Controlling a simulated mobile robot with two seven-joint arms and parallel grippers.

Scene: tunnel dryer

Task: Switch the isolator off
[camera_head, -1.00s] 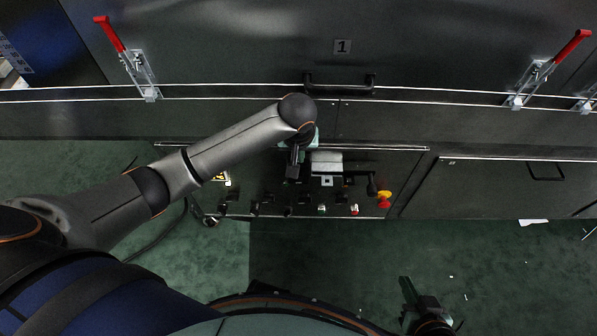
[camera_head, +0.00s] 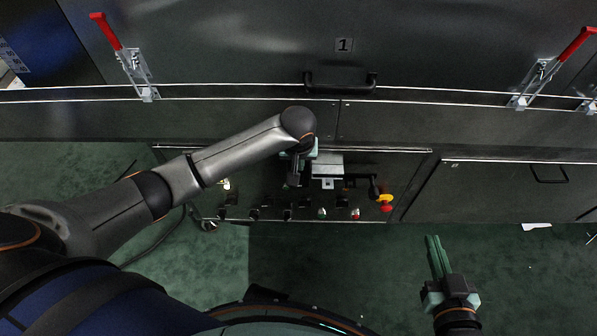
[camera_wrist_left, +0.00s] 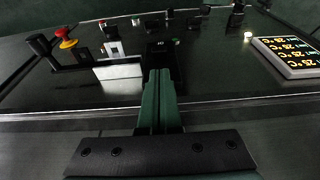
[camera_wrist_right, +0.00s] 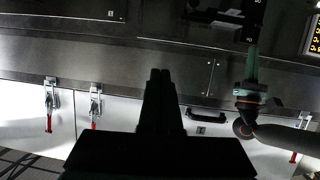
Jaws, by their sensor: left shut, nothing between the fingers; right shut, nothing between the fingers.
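A control panel (camera_head: 262,172) sits low on the dark dryer front, with a row of small switches along its lower edge. My left gripper (camera_head: 293,182) is shut and empty over the middle of the panel. In the left wrist view its fingers (camera_wrist_left: 160,74) point at a small black switch block (camera_wrist_left: 162,46), apparently not touching. My right gripper (camera_head: 433,240) is shut and empty, right of and below the panel, clear of it.
A light grey box (camera_head: 327,164) and a black crank-like handle (camera_head: 373,186) stand out from the panel. A temperature display (camera_wrist_left: 290,55) is at the right in the left wrist view. Red-handled clamps (camera_head: 135,65) and a black door handle (camera_head: 340,80) are above. Green floor is free below.

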